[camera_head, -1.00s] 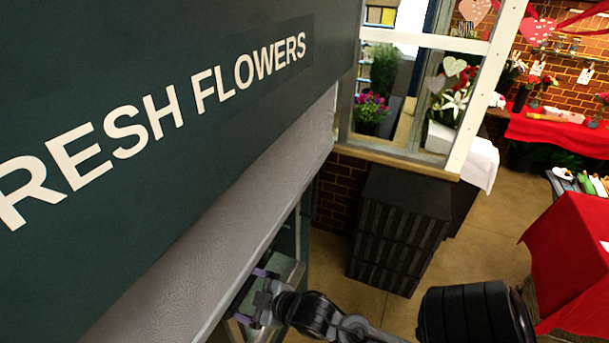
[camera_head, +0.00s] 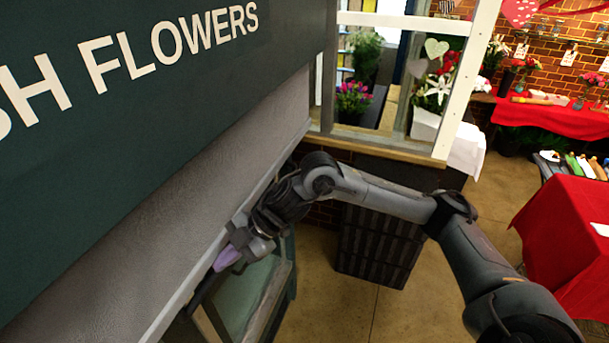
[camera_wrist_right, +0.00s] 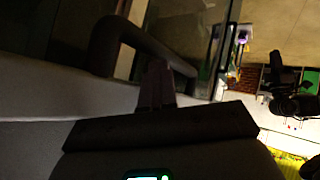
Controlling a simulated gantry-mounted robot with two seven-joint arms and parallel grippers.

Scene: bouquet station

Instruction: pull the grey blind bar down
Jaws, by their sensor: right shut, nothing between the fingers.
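The grey blind (camera_head: 190,215) hangs below the green sign, with a pale bar (camera_head: 182,297) along its lower edge. A dark handle (camera_head: 204,292) shows at this edge in the head view; a dark curved bar (camera_wrist_right: 118,30) shows in the right wrist view. My right gripper (camera_head: 226,260), with purple fingers, is at the lower edge, by the handle. In the right wrist view its fingers (camera_wrist_right: 155,84) are together beside the curved bar, with nothing between them. I cannot tell whether they touch it. My left gripper is not in view.
A green sign (camera_head: 60,180) with white letters is above the blind. Glass-framed panels (camera_head: 245,300) stand below the gripper. A window with flowers (camera_head: 352,97), a dark crate stack (camera_head: 378,250) and a red-covered table (camera_head: 565,235) are beyond. Floor between is clear.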

